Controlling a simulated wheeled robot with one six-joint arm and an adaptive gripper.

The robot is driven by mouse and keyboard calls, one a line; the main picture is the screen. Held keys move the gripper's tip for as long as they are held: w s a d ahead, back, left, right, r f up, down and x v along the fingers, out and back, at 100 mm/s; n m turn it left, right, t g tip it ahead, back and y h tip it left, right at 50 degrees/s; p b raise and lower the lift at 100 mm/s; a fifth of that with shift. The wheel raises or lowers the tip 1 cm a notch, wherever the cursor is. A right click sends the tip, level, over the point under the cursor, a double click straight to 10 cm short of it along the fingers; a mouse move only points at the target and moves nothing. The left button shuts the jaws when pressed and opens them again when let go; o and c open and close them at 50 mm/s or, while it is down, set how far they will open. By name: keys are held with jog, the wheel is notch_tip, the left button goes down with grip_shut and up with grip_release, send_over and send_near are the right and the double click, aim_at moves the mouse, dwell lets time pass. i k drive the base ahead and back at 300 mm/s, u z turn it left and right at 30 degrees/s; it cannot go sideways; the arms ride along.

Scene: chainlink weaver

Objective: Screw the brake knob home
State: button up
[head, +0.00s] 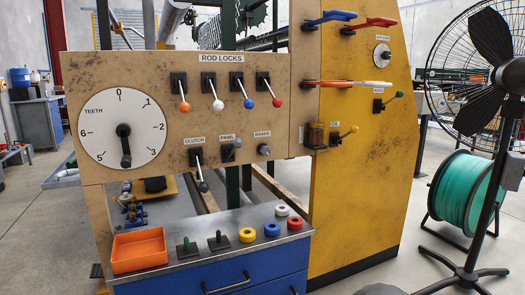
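The brake knob (264,150) is a small grey round knob under the BRAKE label, at the lower right of the tan control panel (130,68). It is small in the head view, and I cannot tell how far it stands off the panel. The space around it looks clear on the panel face. My gripper does not show in this view.
Left of the knob are the pawl control (227,153) and the hanging clutch lever (202,186). Rod lock levers (217,104) sit above. Below, a metal-topped blue cabinet (215,267) carries an orange tray (139,250) and coloured rings (247,235). A fan (490,130) stands right.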

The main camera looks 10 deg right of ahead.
aim_at(265, 150)
jog(key=z, duration=0.1)
jog(key=k, duration=0.3)
jog(key=u, duration=0.5)
jog(key=i, duration=0.7)
jog(key=z, duration=0.65)
jog(key=i, duration=0.5)
jog(key=z, duration=0.4)
